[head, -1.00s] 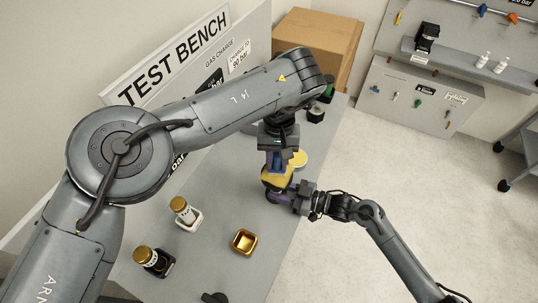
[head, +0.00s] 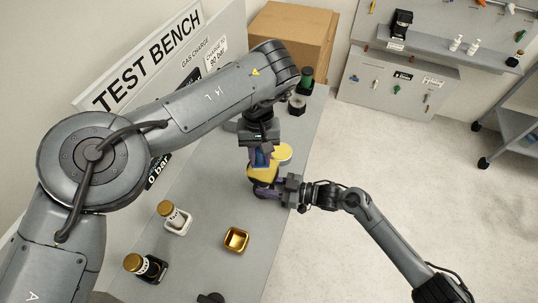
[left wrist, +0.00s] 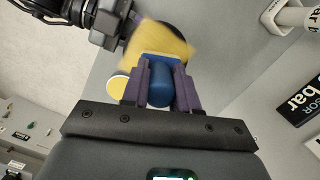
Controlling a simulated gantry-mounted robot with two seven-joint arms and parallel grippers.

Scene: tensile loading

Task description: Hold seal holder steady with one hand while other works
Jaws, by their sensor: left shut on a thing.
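My left gripper (head: 262,158) points down over the bench. In the left wrist view its purple fingers (left wrist: 160,92) are shut on a blue rounded piece (left wrist: 161,84). Just beyond it is a yellow block (left wrist: 158,45), blurred, above a dark round body; the yellow also shows in the head view (head: 260,172). I cannot tell whether this is the seal holder. My right gripper (head: 270,190) comes in from the right, its purple fingers low beside that body. Its grip is hidden. A yellow disc (head: 284,151) lies just behind, also in the left wrist view (left wrist: 118,84).
A gold square tray (head: 236,239) is empty on the grey bench. A white-labelled canister (head: 175,216) and a black one (head: 146,266), both gold-capped, stand in holders at left. A green-topped item (head: 306,78) and dark ring (head: 297,104) stand at the back.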

